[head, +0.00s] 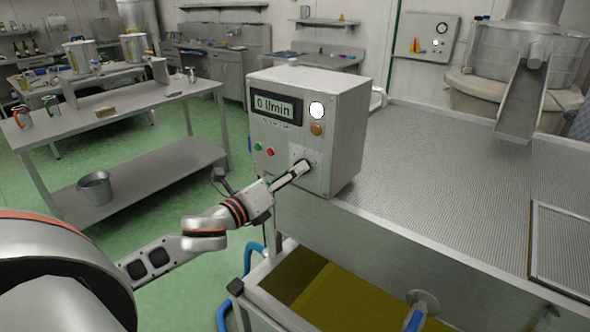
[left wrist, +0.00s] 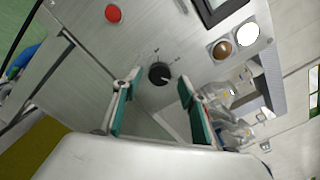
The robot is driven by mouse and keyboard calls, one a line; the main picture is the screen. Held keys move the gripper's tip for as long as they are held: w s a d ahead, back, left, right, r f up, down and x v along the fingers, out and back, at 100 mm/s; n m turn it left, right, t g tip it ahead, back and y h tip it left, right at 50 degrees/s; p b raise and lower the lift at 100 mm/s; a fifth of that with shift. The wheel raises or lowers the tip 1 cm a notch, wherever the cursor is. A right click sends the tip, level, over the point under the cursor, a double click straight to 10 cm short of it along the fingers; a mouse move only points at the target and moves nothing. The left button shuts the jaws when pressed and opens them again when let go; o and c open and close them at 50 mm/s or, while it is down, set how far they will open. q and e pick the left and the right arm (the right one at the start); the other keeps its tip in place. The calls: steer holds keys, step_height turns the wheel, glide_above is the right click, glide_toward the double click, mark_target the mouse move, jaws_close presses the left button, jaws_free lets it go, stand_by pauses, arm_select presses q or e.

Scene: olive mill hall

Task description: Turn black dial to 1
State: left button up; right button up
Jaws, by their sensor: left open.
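The black dial (left wrist: 160,73) sits on the front panel of a grey control box (head: 343,110), with small scale marks around it. In the head view the dial is mostly hidden behind my left gripper (head: 300,168). In the left wrist view my left gripper (left wrist: 150,112) is open, with one green-padded finger on each side of the dial and a gap to it. The dial's white pointer line points to the lower right in that view. The scale figures are too small to read. The display (head: 275,107) reads 0 l/min. My right gripper is not in view.
A green button (head: 257,146), a red button (head: 270,152), a white round lamp (head: 317,110) and an orange one (head: 317,129) are on the same panel. Below is a tank with yellow-green liquid (head: 345,295). A steel table (head: 130,105) stands at left.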

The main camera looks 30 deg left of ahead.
arm_select(q)
steer(key=shift+w+d, duration=0.1)
steer(key=shift+w, duration=0.9)
steer(key=c, duration=1.1)
steer(key=shift+n, duration=0.3)
steer(key=shift+f+n, duration=0.1)
steer(key=shift+n, duration=11.5)
